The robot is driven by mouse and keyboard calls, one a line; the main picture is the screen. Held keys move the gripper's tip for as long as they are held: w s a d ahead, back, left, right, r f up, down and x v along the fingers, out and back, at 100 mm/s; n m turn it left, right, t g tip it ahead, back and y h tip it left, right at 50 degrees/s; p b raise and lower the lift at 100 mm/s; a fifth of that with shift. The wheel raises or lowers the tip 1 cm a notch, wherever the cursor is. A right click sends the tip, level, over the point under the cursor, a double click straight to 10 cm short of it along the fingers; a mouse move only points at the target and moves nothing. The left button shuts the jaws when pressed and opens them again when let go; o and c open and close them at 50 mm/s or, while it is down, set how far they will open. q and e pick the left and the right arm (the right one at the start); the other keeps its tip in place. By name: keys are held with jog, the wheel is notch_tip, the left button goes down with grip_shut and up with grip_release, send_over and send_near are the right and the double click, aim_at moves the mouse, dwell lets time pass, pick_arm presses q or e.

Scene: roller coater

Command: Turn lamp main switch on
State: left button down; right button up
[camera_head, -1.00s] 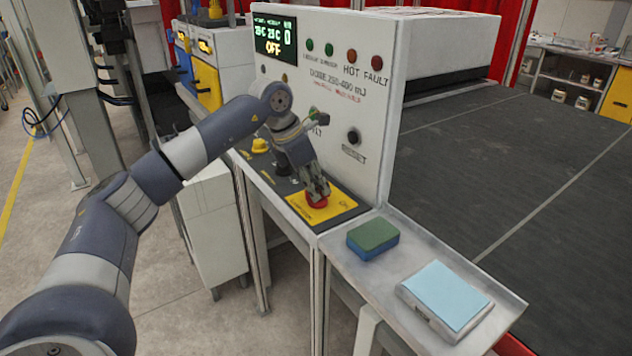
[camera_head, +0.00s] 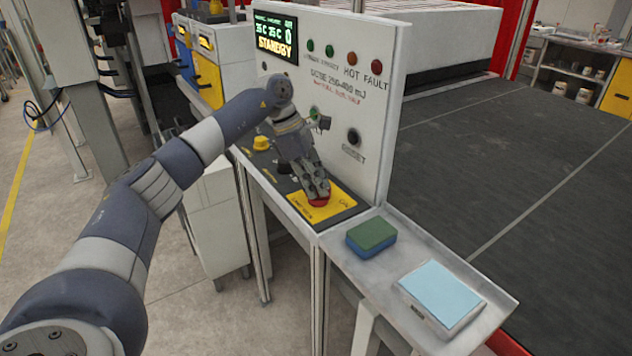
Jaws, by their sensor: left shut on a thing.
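The control panel has a yellow plate (camera_head: 334,207) on its sloping lower ledge, with a red knob (camera_head: 319,201) on it. The print on the plate is too small to read surely. My left gripper (camera_head: 318,194) reaches down over the red knob with its fingers shut on it. The fingers hide most of the knob, so its exact turn cannot be seen. The display (camera_head: 276,38) at the panel's upper left reads STANDBY. My right gripper is not in view.
A yellow knob (camera_head: 262,143) sits further left on the ledge. A side shelf (camera_head: 388,287) in front holds a green and blue sponge (camera_head: 371,236) and a light blue pad (camera_head: 442,297). A wide dark conveyor belt (camera_head: 540,150) lies to the right.

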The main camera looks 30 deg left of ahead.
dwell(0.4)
pick_arm(q)
jog(key=c, duration=1.6)
grip_release()
jog(key=shift+a, duration=0.1)
jog(key=shift+o, duration=0.2)
jog(key=v, duration=1.2)
